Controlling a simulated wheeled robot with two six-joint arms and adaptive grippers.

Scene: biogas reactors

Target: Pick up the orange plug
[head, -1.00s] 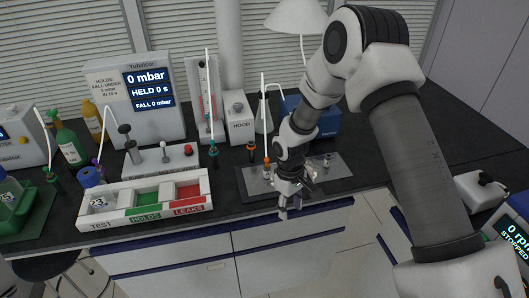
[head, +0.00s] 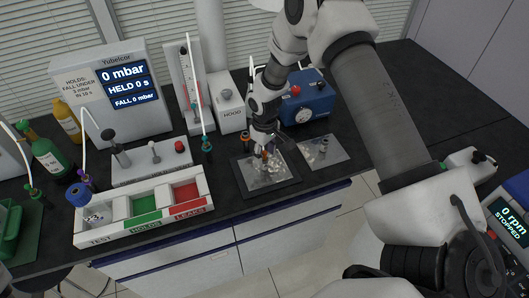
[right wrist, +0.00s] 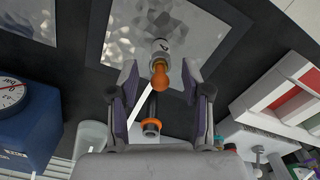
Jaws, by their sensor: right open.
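The orange plug (right wrist: 160,73) shows in the right wrist view as a rounded bulb at the end of a pale, short cylindrical piece with a dark mark, over a shiny, crinkled plate (right wrist: 122,35). In the head view the plug (head: 265,154) is a small orange spot, partly hidden by the gripper. My right gripper (right wrist: 159,82) is open, with one finger on each side of the plug and visible gaps to it. In the head view this gripper (head: 267,157) is low over the dark-rimmed tray (head: 286,187). My left gripper is not in view.
A black and orange fitting (right wrist: 151,127) on a pale tube is close behind the plug. A blue box with a gauge (head: 303,108) and a white HOOD block (head: 228,112) stand behind. The TEST/HOLDS/LEAKS rack (head: 160,228) is to the left.

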